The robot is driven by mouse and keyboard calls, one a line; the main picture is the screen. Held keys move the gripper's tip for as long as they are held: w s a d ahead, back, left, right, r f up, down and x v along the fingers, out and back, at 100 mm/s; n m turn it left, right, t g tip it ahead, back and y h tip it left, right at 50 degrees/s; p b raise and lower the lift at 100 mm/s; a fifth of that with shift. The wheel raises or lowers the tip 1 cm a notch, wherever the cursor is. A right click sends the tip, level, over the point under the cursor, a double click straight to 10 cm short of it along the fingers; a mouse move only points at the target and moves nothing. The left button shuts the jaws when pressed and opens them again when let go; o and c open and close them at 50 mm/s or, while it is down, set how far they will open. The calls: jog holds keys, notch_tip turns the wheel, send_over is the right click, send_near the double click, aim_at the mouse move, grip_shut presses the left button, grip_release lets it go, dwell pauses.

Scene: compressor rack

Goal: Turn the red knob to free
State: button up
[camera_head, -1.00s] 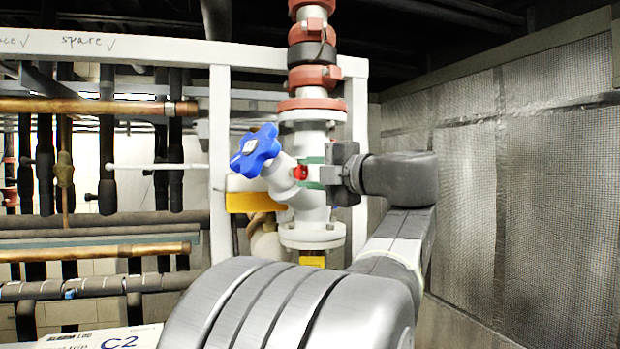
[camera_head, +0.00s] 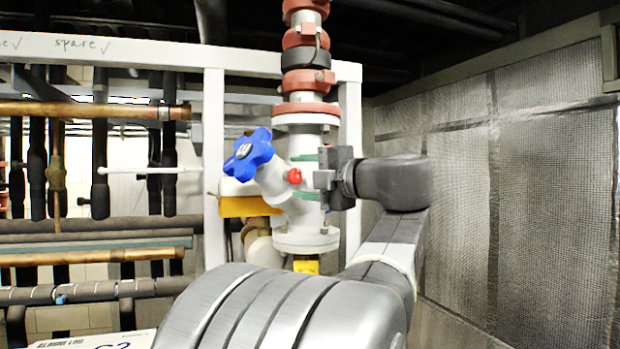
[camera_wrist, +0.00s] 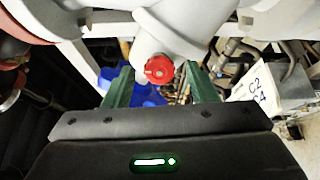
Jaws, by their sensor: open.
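The small red knob (camera_head: 294,176) sits on the side of the white valve body (camera_head: 304,235), just right of the blue handwheel (camera_head: 249,155). In the wrist view the red knob (camera_wrist: 159,69) shows its face between the green fingers of my gripper (camera_wrist: 160,82). The fingers are apart, one on each side of the knob, with a visible space on both sides. In the head view my gripper (camera_head: 308,178) points left at the valve, close to the knob, its fingers partly hidden. I cannot tell how far the fingertips reach along the knob.
Red and black pipe fittings (camera_head: 306,57) rise above the valve. A white frame post (camera_head: 214,150) and horizontal copper pipes (camera_head: 95,110) are at left. A mesh-covered wall (camera_head: 470,200) stands at right. A yellow part (camera_head: 245,206) is below the handwheel.

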jog(key=b+v, duration=0.2)
jog(key=v, duration=1.2)
jog(key=shift+b, duration=0.4)
jog(key=shift+w+r, duration=0.1)
